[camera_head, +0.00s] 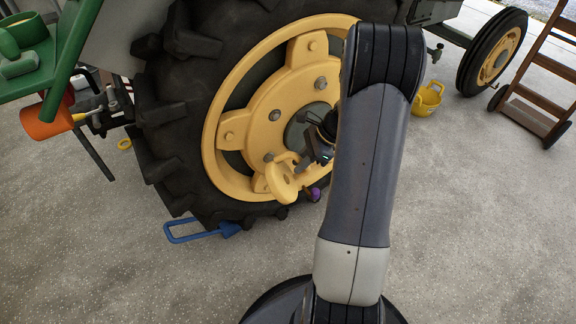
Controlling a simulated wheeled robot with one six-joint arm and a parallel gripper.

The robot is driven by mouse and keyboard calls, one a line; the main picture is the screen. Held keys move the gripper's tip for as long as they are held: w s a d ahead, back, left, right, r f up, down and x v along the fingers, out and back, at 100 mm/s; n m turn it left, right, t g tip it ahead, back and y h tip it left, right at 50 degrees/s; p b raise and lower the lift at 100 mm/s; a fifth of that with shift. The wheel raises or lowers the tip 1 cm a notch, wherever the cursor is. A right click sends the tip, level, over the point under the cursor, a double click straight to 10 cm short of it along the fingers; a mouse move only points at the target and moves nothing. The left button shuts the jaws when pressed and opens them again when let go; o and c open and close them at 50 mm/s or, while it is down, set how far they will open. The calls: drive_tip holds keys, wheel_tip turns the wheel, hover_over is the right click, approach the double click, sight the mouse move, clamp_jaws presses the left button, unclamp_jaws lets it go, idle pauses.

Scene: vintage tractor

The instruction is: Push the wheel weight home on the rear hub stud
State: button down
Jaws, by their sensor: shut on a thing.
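The large rear wheel has a black lugged tyre (172,110) and a yellow rim with a yellow centre (262,104). Several grey bolt heads and a dark round hub (294,130) show on it. A yellow piece that looks like the wheel weight (282,183) is in front of the lower part of the wheel centre. My gripper (304,164) is shut on its upper right side. I cannot tell whether the weight touches the hub or sits on a stud. My arm hides the right side of the wheel.
A blue wheel chock with a loop handle (192,230) lies by the tyre's foot. A small purple object (315,194) is near the weight. A yellow bucket (428,99) and brown hand truck (545,95) stand right. The concrete floor in front is clear.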

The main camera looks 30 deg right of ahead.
drive_tip(key=s+d+f+m+t+h+b, duration=0.1)
drive_tip(key=d+f+m+t+h+b, duration=0.1)
drive_tip(key=d+m+t, duration=0.3)
drive_tip(key=s+d+f+m+t+h+b, duration=0.2)
drive_tip(key=d+m+t+b, duration=0.3)
drive_tip(key=d, duration=0.7)
drive_tip(key=shift+s+d+f+m+t+h, duration=0.25)
drive_tip(key=shift+m+t, duration=0.35)
drive_tip(key=shift+m, duration=0.7)
drive_tip(key=shift+w, duration=0.15)
drive_tip(key=shift+w+a, duration=0.2)
drive_tip(key=shift+w, duration=2.15)
drive_tip(key=shift+w+a, duration=0.15)
drive_tip(key=shift+w, duration=1.85)
